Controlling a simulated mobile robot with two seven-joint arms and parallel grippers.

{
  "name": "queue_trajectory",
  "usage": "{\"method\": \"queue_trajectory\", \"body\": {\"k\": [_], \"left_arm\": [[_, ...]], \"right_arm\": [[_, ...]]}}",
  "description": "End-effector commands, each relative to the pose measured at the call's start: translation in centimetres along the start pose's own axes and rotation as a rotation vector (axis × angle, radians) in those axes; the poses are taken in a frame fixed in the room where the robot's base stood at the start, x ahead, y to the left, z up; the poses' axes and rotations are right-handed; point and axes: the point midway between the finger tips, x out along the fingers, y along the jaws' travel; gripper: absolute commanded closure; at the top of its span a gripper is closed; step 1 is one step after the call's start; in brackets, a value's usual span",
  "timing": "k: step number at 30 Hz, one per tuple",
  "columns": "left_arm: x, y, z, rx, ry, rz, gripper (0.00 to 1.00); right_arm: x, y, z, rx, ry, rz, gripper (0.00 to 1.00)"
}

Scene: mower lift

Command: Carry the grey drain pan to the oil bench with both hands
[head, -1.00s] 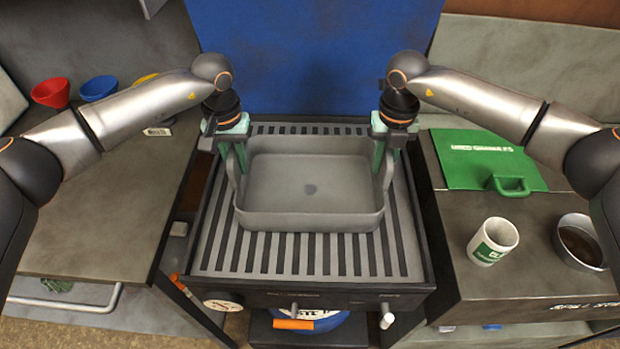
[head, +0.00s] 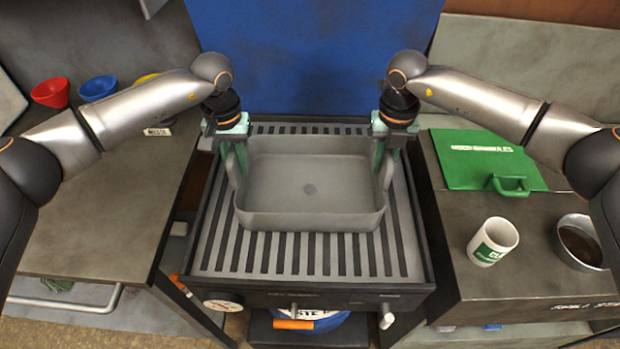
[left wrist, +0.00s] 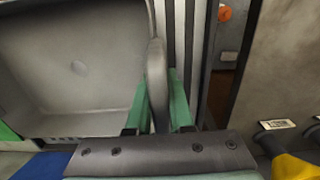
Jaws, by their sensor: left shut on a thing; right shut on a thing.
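The grey drain pan (head: 310,215) sits on or just over the slatted top of the oil bench (head: 300,262); I cannot tell whether it touches. It is level and looks empty, with a dark round spot in its floor. My left gripper (head: 232,160) is shut on the pan's left handle, and my right gripper (head: 386,160) is shut on its right handle. In the left wrist view the green fingers of my left gripper (left wrist: 160,105) stand either side of the pan's handle (left wrist: 156,75). The fingertips are partly hidden in the head view.
A left counter holds red (head: 50,92), blue (head: 98,87) and yellow funnels at the back. A blue panel (head: 310,60) stands behind the slats.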

Motion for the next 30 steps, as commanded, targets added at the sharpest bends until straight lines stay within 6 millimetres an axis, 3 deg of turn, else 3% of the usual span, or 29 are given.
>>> {"method": "queue_trajectory", "body": {"k": [18, 30], "left_arm": [[-4.8, 0.0, 0.0, 0.0, 0.001, 0.001, 1.0], [-5.0, 0.0, 0.0, 0.0, 0.001, 0.001, 1.0]], "right_arm": [[-4.8, 0.0, 0.0, 0.0, -0.001, 0.001, 1.0], [-5.0, 0.0, 0.0, 0.0, -0.001, 0.001, 1.0]]}}
